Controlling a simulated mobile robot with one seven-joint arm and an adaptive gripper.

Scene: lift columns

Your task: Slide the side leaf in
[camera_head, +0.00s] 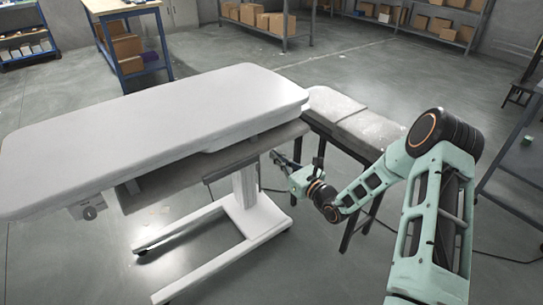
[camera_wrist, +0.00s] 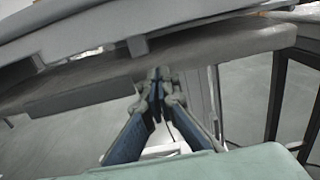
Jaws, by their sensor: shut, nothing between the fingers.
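A white lift table (camera_head: 150,125) stands on a white column (camera_head: 246,188). A grey side leaf (camera_head: 215,162) sits under its top, with its near edge sticking out past the white top. The leaf also shows in the wrist view (camera_wrist: 205,46), with a darker bar (camera_wrist: 80,98) along its front. My gripper (camera_head: 277,157) is low beside the leaf's right end, near the column. In the wrist view my gripper (camera_wrist: 158,74) is shut and empty, its fingertips at the leaf's lower edge. I cannot tell whether they touch it.
A grey-topped bench (camera_head: 345,112) on dark legs stands close at the right end of the table, behind my arm. The white foot frame (camera_head: 215,240) spreads over the floor below. A cable lies on the floor at right. Shelves with boxes (camera_head: 262,20) are far back.

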